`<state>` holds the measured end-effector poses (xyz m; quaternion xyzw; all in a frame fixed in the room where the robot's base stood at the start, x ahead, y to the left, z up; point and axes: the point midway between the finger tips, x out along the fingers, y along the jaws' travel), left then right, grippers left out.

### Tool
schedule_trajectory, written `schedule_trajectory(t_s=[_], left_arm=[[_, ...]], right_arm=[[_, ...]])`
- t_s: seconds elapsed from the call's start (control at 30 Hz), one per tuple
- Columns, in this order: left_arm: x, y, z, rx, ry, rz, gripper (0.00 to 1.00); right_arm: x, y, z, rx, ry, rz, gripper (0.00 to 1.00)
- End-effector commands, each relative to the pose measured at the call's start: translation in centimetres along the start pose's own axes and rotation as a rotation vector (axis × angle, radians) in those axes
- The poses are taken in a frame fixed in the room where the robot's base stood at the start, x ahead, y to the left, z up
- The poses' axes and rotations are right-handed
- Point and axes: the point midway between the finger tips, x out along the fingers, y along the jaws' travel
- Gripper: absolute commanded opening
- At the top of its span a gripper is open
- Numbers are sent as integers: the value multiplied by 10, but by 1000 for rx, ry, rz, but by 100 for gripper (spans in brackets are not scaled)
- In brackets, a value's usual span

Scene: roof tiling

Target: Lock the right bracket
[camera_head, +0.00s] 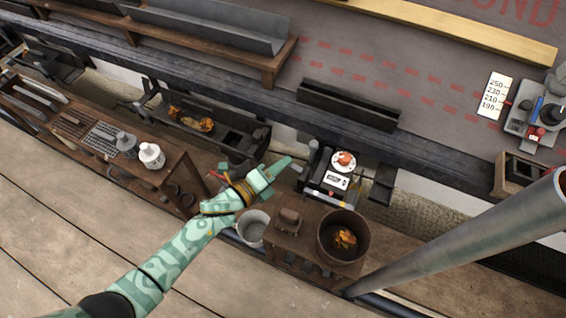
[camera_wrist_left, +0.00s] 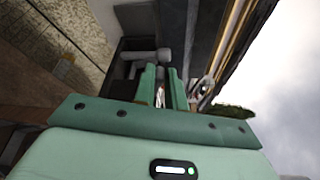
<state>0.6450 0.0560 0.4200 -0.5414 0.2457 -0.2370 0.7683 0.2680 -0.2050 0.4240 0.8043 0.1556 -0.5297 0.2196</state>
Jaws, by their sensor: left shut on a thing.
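My left gripper (camera_head: 286,163) reaches in from the lower left, its fingertips beside the dark bracket (camera_head: 377,192) at the middle right. In the left wrist view the green fingers (camera_wrist_left: 162,76) are close together, shut on a small part that they mostly hide. A grey rod with a rounded end (camera_wrist_left: 163,55), looking like a bracket lever, shows just beyond the fingertips. I cannot tell how the lever stands relative to its lock. My right gripper is not in view.
A scale (camera_head: 338,181) with a small reddish thing on its plate stands right of my gripper. A brown pot (camera_head: 327,254) and a grey bucket (camera_head: 252,228) stand below. A wooden tool shelf (camera_head: 180,171) lies left. A grey pole (camera_head: 470,232) crosses the lower right.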

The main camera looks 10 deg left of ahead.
Motion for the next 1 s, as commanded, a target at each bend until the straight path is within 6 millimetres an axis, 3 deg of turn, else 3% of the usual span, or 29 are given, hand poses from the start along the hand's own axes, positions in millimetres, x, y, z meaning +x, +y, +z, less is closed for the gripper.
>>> schedule_trajectory(t_s=[0.4, 1.0], left_arm=[[0, 15, -2, -244, 0, -97, 0], [0, 19, -4, -314, 1, -125, 0]], right_arm=[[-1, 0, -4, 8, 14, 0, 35], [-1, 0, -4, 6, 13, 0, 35]])
